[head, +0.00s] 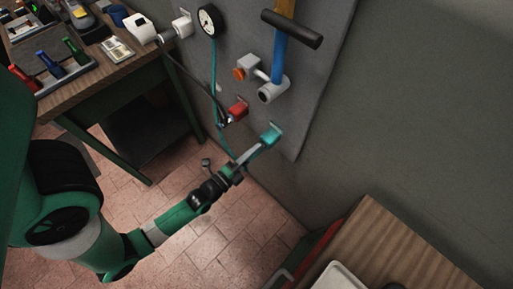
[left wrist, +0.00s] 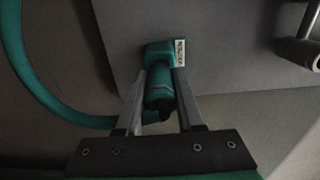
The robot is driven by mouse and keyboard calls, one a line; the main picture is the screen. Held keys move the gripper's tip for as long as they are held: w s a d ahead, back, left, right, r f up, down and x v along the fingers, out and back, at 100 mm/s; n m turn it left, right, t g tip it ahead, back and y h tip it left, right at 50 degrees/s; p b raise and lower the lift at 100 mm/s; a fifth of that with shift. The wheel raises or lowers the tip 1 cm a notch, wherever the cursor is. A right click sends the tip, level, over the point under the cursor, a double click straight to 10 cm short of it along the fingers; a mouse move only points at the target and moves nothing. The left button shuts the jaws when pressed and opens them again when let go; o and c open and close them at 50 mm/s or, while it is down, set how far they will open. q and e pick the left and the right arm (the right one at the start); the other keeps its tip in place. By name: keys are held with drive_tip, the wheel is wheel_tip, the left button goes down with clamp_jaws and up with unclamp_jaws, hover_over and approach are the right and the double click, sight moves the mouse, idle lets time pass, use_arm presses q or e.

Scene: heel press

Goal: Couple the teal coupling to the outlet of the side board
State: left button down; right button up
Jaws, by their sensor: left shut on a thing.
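The teal coupling (left wrist: 160,92) sits between the fingers of my left gripper (head: 258,149), which is shut on it. Its front end is at the teal labelled block (head: 271,134) low on the side board (head: 300,105); I cannot tell whether it is still seated there. The block also shows in the left wrist view (left wrist: 160,53). A teal hose (left wrist: 22,70) curves from the left towards the coupling. The outlet (head: 270,92), a grey metal pipe with an orange knob (head: 240,73), is higher on the board. It shows partly at the wrist view's upper right (left wrist: 302,50). My right gripper is not in view.
A red coupling (head: 237,110) with a dark hose sits left of the teal block. A gauge (head: 209,20) and a hammer (head: 287,38) are higher up. A cluttered bench (head: 125,70) stands left, and a wooden table (head: 385,250) lower right.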

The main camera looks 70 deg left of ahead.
use_arm(q)
drive_tip(key=shift+p+v, duration=0.5)
drive_tip(key=shift+v, duration=1.8)
drive_tip(key=shift+s, duration=0.1)
wheel_tip(320, 180, up, 24)
drive_tip(key=s+d+p, duration=0.1)
drive_tip(key=s+p, duration=0.1)
drive_tip(key=p, duration=2.2)
drive_tip(key=shift+s+d+p, duration=0.25)
drive_tip(key=shift+s+p, duration=0.15)
drive_tip(key=shift+x, duration=2.5)
